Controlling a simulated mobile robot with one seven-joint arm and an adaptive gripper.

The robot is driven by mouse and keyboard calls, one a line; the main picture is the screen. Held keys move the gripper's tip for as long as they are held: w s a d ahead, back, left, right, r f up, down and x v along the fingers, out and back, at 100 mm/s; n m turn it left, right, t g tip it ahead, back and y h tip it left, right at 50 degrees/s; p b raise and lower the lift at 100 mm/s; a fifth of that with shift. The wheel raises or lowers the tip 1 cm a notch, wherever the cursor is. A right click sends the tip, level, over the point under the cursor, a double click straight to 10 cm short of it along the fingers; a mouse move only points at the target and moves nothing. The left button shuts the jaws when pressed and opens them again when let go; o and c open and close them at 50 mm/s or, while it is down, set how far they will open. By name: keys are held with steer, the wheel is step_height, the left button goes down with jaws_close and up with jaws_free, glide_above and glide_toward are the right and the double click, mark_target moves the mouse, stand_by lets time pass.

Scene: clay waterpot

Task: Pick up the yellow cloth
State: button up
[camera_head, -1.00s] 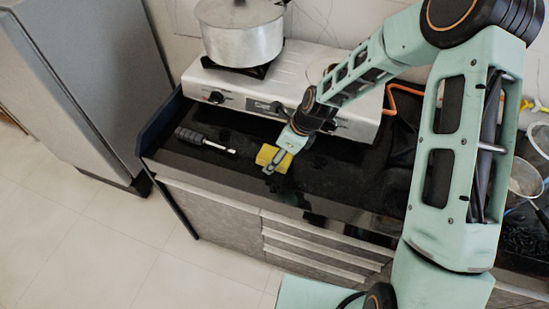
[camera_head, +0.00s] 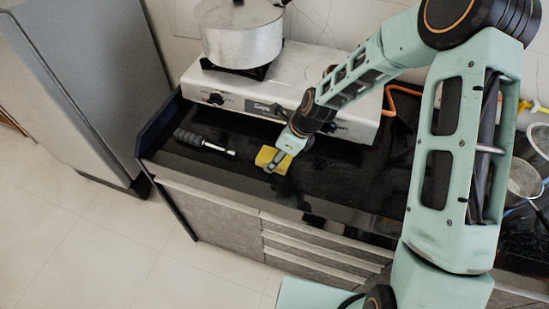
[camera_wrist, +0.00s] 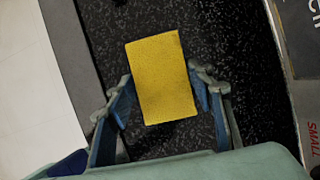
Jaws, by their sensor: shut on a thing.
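The yellow cloth (camera_head: 267,157) is a small flat rectangular block near the front edge of the black countertop in the head view. In the wrist view the yellow cloth (camera_wrist: 162,78) lies between the two fingers, slightly tilted, with its whole top face showing. My gripper (camera_head: 275,160) reaches down over it from the right. In the wrist view my gripper (camera_wrist: 160,92) is shut on the cloth, one finger along each side. The cloth is at counter level; I cannot tell whether it touches the surface.
A gas stove (camera_head: 260,95) with a metal pot (camera_head: 240,38) stands behind the cloth. A dark-handled tool (camera_head: 204,142) lies to the left on the counter (camera_head: 190,165). An orange hose (camera_head: 395,92) runs right of the stove. The countertop's front edge is close.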

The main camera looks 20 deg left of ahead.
mark_target(270, 157)
steer(key=shift+r, duration=0.15)
steer(key=shift+r, duration=0.6)
step_height(270, 157, up, 3)
steer(key=shift+s+d+f, duration=0.1)
steer(key=shift+d+f, duration=0.05)
steer(key=s+d+r, duration=0.8)
steer(key=s+r, duration=0.1)
steer(key=s, duration=0.2)
steer(key=shift+d+r, duration=0.15)
